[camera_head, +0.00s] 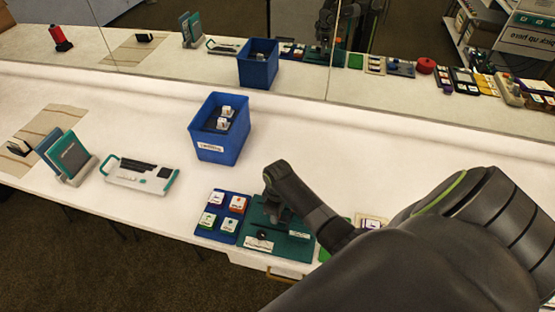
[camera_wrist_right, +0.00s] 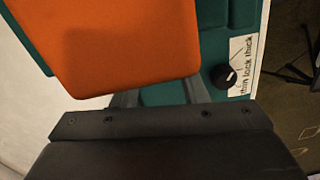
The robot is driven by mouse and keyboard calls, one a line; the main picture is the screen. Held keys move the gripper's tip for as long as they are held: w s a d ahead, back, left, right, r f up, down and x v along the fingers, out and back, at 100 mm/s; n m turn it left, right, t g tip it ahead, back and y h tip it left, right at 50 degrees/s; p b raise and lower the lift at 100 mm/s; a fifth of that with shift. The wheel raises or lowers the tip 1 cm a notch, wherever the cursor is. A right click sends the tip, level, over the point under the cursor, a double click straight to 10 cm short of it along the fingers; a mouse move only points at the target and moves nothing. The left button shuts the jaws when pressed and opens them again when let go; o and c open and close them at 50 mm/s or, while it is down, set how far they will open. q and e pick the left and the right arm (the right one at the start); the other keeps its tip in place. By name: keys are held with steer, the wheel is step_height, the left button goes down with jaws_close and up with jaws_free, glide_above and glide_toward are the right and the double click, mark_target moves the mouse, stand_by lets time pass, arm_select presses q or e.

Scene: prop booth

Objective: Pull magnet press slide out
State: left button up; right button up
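The magnet press, a teal board (camera_head: 292,249) with a black knob and white labels, lies near the front edge of the table in the head view. My right gripper (camera_head: 272,208) points down over its left part and hides some of it. In the right wrist view a large orange plate (camera_wrist_right: 115,40) lies close to the camera, above the teal board (camera_wrist_right: 217,52). The black knob (camera_wrist_right: 224,77) beside it has a "thin lock thick" label. Grey finger parts show apart beneath the plate; their tips are hidden. I cannot tell which part is the slide. My left gripper is not in view.
A blue tray (camera_head: 216,237) with several coloured tiles sits just left of the press. A blue bin (camera_head: 230,148) stands behind. A white-and-teal board (camera_head: 140,174) and an upright panel stand (camera_head: 72,160) are further left. A mirror runs along the back.

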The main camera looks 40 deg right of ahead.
steer(key=shift+f, duration=0.25)
jaws_close()
steer(key=w+a+b, duration=0.1)
steer(key=w+a, duration=0.2)
steer(key=w+a+b, duration=0.1)
steer(key=w+a, duration=0.2)
steer(key=w, duration=0.1)
steer(key=shift+r, duration=0.1)
steer(key=shift+w, duration=0.1)
